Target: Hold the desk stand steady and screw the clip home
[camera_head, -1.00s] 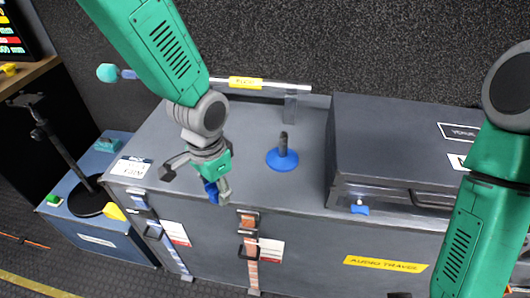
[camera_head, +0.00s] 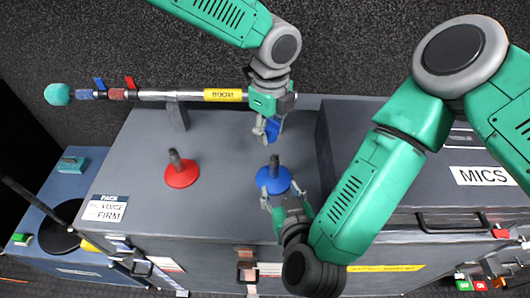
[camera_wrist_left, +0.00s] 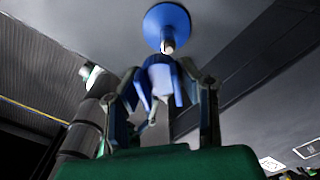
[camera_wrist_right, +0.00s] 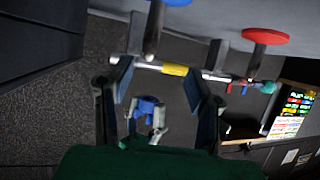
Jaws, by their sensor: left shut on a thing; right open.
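The blue desk stand (camera_head: 280,183), a round base with a dark upright post, stands on the grey case top. It also shows in the left wrist view (camera_wrist_left: 167,24) and at the top edge of the right wrist view (camera_wrist_right: 170,2). My left gripper (camera_head: 266,130) is shut on a blue clip (camera_head: 273,130), held above and apart from the post. The clip fills the jaws in the left wrist view (camera_wrist_left: 162,82). My right gripper (camera_head: 284,207) is open at the near side of the blue stand, its fingers close to the base; contact is unclear.
A red desk stand (camera_head: 181,174) stands left of the blue one. Behind lies a boom pole (camera_head: 180,96) on a support. A dark MICS case (camera_head: 345,160) bounds the right side. The case top is free around the red stand.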

